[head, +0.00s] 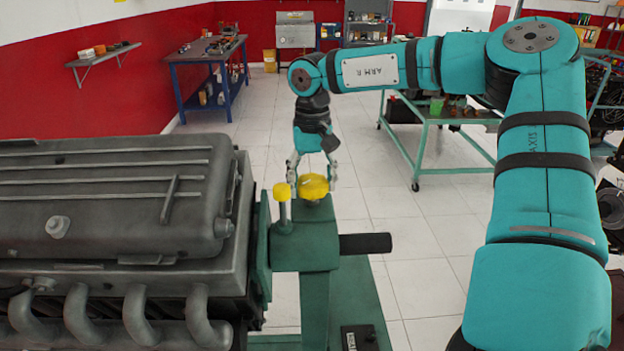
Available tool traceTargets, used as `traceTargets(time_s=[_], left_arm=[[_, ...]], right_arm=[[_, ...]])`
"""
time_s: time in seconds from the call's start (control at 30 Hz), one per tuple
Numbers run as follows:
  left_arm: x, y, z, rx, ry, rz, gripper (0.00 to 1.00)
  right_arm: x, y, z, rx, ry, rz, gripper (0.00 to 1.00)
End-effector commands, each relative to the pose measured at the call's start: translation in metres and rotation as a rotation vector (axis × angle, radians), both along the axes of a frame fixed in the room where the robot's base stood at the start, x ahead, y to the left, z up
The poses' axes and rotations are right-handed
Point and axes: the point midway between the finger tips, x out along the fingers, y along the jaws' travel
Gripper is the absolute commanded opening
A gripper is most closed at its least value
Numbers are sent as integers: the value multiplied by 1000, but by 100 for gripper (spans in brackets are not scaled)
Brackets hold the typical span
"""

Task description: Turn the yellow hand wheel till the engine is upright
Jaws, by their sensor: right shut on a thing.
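The grey engine (110,200) fills the left of the head view, with its ribbed cover on top and its curved pipes along the near side. It is held at its right end by a green stand (305,250). The yellow hand wheel (314,188) sits on top of the stand's head, just right of the engine. My right gripper (312,177) comes down from above and is shut on the yellow hand wheel, one finger at each side. My left gripper is not in view.
A yellow-topped pin (282,193) stands close to the left of the wheel. A dark bar (365,243) sticks out to the right of the stand. A green cart (440,120) and a blue workbench (207,65) stand farther back. The tiled floor between is clear.

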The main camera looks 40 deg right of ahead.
Motion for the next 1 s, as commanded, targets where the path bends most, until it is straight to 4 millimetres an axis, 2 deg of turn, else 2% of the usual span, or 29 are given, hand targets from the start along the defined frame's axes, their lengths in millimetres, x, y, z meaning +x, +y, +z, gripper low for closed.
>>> traceTargets(time_s=[0.6,1.0], left_arm=[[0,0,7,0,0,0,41],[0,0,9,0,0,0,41]], right_arm=[[2,-1,4,-5,-9,547,29],[2,-2,3,-6,-9,725,29]])
